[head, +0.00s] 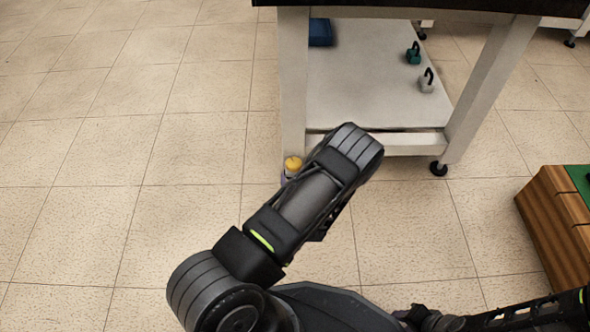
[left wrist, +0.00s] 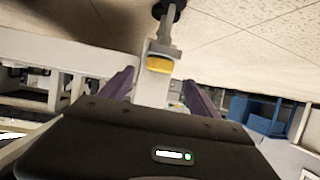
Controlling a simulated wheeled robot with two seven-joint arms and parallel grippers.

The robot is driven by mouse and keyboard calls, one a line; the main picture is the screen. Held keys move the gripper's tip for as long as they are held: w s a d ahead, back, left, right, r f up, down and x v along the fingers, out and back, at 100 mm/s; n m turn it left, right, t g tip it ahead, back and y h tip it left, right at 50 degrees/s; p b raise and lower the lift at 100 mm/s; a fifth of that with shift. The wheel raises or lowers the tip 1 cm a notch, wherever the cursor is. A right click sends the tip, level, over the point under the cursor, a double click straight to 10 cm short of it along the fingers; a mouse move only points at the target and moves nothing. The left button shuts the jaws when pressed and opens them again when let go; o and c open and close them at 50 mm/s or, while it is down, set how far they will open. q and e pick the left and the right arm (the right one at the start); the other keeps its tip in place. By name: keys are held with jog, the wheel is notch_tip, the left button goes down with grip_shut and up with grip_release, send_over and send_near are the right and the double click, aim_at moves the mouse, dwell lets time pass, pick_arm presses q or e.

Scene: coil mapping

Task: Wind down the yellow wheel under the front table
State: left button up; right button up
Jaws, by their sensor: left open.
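The yellow wheel (head: 293,163) is at the foot of the front table's near left leg (head: 294,90). In the left wrist view the yellow wheel (left wrist: 159,64) sits on the pale leg, with a black caster beyond it. My left gripper (left wrist: 159,82) is open, with its purple fingers spread on either side of the leg and the wheel just past their tips; no contact shows. In the head view my left forearm hides most of that gripper. My right gripper (head: 428,319) is at the bottom edge, dark and partly cut off; its fingers are unclear.
The table's lower shelf (head: 360,100) holds a blue box (head: 321,32), a teal kettlebell (head: 413,53) and a grey kettlebell (head: 426,81). A wooden box (head: 558,220) with a green top stands at the right. The tiled floor at the left is clear.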

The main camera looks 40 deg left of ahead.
aim_at(295, 169)
pick_arm(q)
jog(key=b+x, duration=0.2)
jog(key=x, duration=0.3)
jog(key=shift+f, duration=0.25)
jog(key=shift+w+a, duration=0.35)
jog(key=shift+a, duration=0.05)
jog(key=c, duration=1.4)
